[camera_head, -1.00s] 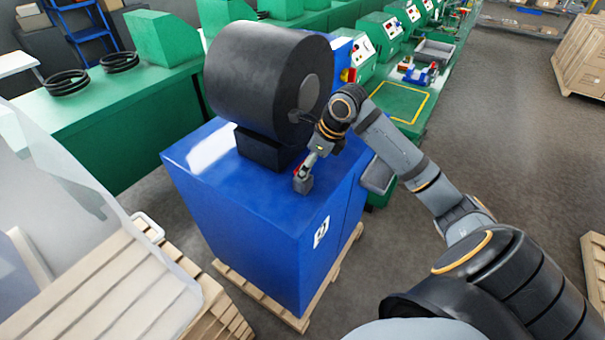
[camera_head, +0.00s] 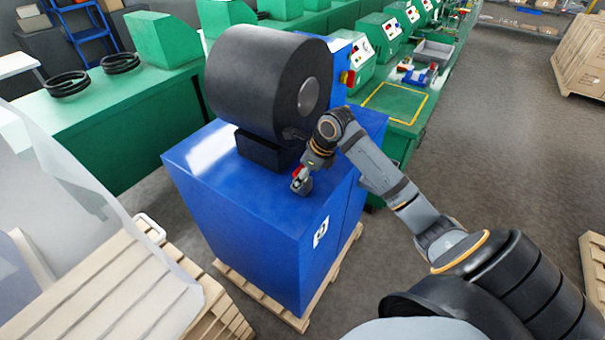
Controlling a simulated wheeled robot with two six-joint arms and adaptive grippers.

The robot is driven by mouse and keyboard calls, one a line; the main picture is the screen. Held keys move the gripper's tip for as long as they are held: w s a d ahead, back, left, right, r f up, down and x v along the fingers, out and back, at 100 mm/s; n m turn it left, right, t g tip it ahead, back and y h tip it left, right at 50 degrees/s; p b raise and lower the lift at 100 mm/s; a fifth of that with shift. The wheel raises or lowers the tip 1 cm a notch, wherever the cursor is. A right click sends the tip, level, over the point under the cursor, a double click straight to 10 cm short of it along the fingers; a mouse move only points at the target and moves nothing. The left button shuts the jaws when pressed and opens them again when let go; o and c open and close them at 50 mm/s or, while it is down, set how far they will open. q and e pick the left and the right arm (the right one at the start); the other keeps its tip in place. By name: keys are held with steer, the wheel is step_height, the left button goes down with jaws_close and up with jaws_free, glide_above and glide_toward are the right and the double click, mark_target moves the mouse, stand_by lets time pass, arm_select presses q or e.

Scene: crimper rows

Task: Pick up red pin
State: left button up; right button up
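A small red piece (camera_head: 297,171), which looks like the red pin, shows at a small grey block (camera_head: 304,187) near the right edge of the blue cabinet's top. My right gripper (camera_head: 302,174) comes in from the right and is right at the red piece, pointing down and left. The fingers are small and partly merge with the grey block. I cannot tell whether they are open or closed around the red piece. My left gripper is not in view.
A large black roll (camera_head: 255,85) stands on the blue cabinet (camera_head: 240,215), just behind my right gripper. The cabinet's front top area is clear. Green benches (camera_head: 140,115) run behind. Wooden pallets (camera_head: 90,280) lie at the lower left.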

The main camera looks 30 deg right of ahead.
steer(key=shift+c, duration=0.4)
steer(key=shift+r, duration=0.55)
step_height(320, 180, up, 11)
steer(key=shift+f+b, duration=0.1)
steer(key=shift+b, duration=0.3)
steer(key=shift+c, duration=0.4)
step_height(320, 180, up, 6)
steer(key=p, duration=0.3)
steer(key=shift+p, duration=0.35)
